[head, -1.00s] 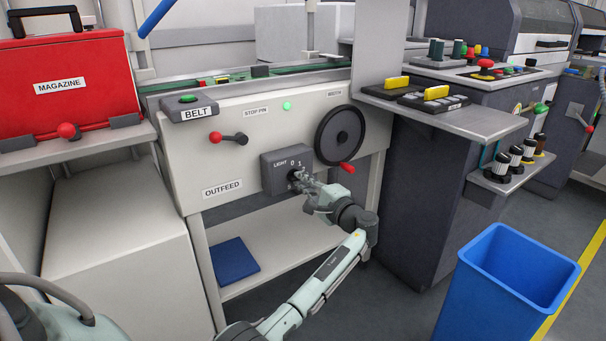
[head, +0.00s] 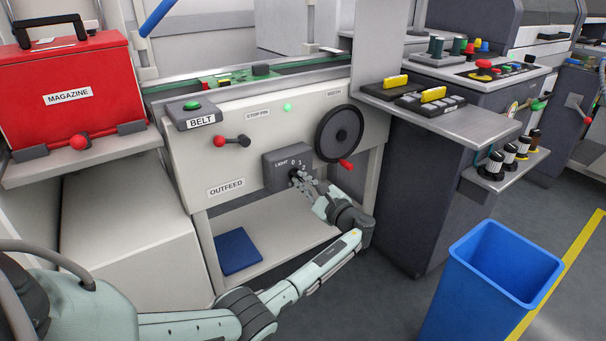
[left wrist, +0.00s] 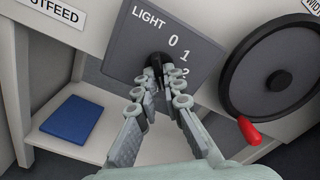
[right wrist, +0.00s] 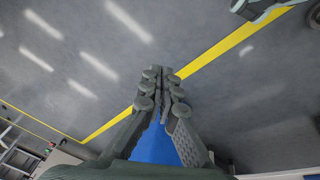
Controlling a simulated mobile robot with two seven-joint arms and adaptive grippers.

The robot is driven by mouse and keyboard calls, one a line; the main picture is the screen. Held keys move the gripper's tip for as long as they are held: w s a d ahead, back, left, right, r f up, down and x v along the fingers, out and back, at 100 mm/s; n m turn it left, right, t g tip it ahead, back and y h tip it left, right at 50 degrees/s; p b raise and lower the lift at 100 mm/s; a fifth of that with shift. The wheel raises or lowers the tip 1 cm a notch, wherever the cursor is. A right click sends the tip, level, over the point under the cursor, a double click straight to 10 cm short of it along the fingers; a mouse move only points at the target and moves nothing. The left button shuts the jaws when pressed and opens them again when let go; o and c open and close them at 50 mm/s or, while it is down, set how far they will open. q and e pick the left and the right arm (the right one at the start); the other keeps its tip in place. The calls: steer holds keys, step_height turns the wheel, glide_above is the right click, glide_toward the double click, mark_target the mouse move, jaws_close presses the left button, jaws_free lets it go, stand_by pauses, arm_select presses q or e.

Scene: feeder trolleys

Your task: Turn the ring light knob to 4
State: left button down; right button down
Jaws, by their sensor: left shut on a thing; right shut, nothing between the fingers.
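The grey LIGHT panel (head: 275,180) is on the white OUTFEED front. In the left wrist view, the panel (left wrist: 130,50) shows the marks 0, 1 and 2; others are covered by my fingers. The dark knob (left wrist: 154,62) sticks out of it. My left gripper (left wrist: 164,80) is shut on the knob, fingertips on either side; it also shows in the head view (head: 300,183). I cannot tell which mark the knob points to. My right gripper (right wrist: 161,76) is shut and empty, above the floor and a blue bin, outside the head view.
A black handwheel (head: 339,134) with a red handle sits just right of the panel. A red-tipped stop pin lever (head: 232,141) is up and left. A shelf with a blue pad (head: 237,251) lies below. The blue bin (head: 470,290) stands on the floor at right.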

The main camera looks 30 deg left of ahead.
arm_select(q)
steer(key=m+p, duration=0.2)
steer(key=m, duration=0.1)
steer(key=shift+s+m, duration=0.1)
steer(key=shift+m, duration=0.2)
steer(key=shift+f+m, duration=0.15)
steer(key=shift+m, duration=0.15)
arm_select(e)
steer(key=s+f, duration=0.3)
steer(key=f, duration=0.5)
steer(key=shift+s+d+g, duration=0.2)
steer(key=shift+d+g, duration=0.15)
steer(key=shift+g, duration=0.05)
steer(key=shift+f, duration=0.1)
arm_select(q)
steer(key=c, duration=1.6)
jaws_free()
steer(key=shift+c, duration=0.2)
steer(key=v, duration=1.2)
